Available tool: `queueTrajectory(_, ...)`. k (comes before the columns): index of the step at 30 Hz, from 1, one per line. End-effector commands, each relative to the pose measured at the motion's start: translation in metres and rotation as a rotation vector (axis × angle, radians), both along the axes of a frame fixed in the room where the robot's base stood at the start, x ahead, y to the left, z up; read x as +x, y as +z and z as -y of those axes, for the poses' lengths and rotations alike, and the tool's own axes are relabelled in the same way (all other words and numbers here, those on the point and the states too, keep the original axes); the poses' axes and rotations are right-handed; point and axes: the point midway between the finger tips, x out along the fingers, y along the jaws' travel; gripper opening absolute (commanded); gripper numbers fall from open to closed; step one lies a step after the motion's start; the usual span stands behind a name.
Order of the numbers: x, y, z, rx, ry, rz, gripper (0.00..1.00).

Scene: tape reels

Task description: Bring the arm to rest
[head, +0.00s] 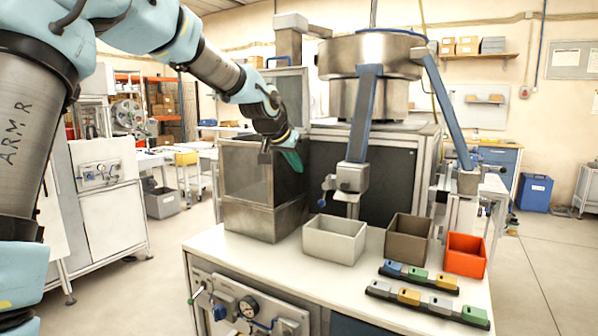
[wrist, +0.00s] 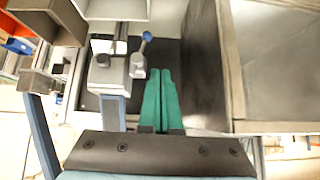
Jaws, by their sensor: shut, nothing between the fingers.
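My arm reaches in from the upper left in the head view, bent, with its end in the air. My gripper (head: 292,160) has green fingers and hangs beside the upper part of a metal-framed bin with clear walls (head: 245,170). In the wrist view the two green fingers of my gripper (wrist: 160,75) lie side by side, closed together, with nothing held. The gripper is well above the white worktop (head: 215,243) and apart from the boxes on it.
On the worktop stand a pale grey box (head: 335,240), a brown box (head: 408,240) and an orange box (head: 466,255). Two racks with coloured blocks (head: 425,302) lie in front. A bowl feeder (head: 372,60) with blue chutes stands behind. The worktop's front left is clear.

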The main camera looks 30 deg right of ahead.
Motion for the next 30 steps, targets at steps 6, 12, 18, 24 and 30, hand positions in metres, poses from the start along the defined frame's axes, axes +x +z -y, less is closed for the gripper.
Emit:
queueTrajectory(6, 0.0, 0.0, 0.0, 0.0, 0.0, 0.0, 0.0)
queueTrajectory(12, 0.0, 0.0, 0.0, 0.0, 0.0, 0.0, 0.0)
queueTrajectory(18, 0.007, -0.023, -0.042, 0.058, 0.064, -0.028, 0.0)
queueTrajectory(24, 0.009, -0.078, -0.167, 0.192, 0.264, -0.129, 0.0)
queueTrajectory(30, -0.023, -0.124, -0.302, 0.29, 0.51, -0.268, 0.0)
